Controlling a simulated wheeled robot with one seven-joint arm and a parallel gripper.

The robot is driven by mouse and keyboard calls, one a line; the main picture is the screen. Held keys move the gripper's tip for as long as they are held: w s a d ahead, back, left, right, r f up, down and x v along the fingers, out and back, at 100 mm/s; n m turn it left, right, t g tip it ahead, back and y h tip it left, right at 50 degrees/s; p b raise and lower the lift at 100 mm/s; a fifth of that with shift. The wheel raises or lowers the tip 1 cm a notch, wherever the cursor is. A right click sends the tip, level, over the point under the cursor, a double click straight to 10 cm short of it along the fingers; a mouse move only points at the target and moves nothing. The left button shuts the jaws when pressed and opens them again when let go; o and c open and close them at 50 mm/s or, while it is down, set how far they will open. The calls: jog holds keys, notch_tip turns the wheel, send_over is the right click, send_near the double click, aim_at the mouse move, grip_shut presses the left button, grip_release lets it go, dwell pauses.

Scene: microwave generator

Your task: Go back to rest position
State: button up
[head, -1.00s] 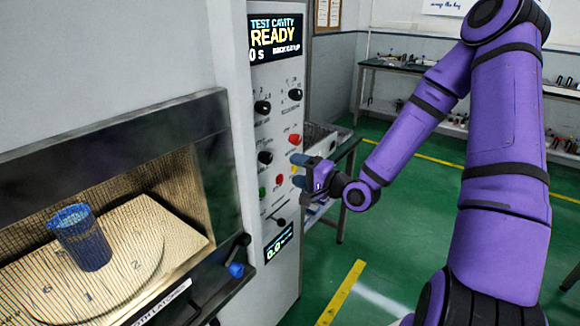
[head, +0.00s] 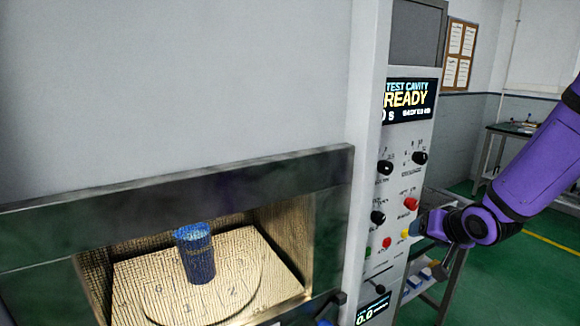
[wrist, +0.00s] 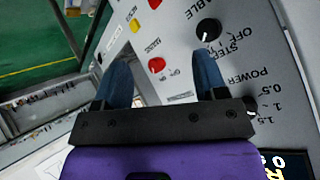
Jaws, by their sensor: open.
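My gripper (head: 420,225) is at the right of the control panel in the head view, close to the yellow button (head: 405,233). In the wrist view my gripper (wrist: 160,75) shows two blue fingers spread apart, with nothing between them. The panel (wrist: 180,45) lies just past the fingertips, with a red button (wrist: 156,65) between them in the picture. I cannot tell whether a fingertip touches the panel. My purple arm (head: 540,160) reaches in from the right.
The microwave cavity holds a blue cup (head: 195,253) on a numbered turntable (head: 240,295), behind mesh. The display (head: 408,101) reads READY. Black knobs (head: 385,167) and red buttons stand out from the panel. A shelf cart (head: 440,285) is beside it. Green floor (head: 515,285) is open at right.

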jog(key=s+a+r+n+g+h, duration=0.1)
jog(key=s+r+g, duration=0.1)
jog(key=s+r, duration=0.7)
jog(key=s+a+r+n+g, duration=0.1)
jog(key=s+r+n+g, duration=0.1)
jog(key=s+r, duration=0.7)
jog(key=s, duration=0.8)
jog(key=shift+s+h, duration=0.15)
jog(key=shift+h, duration=0.25)
jog(key=shift+r, duration=0.1)
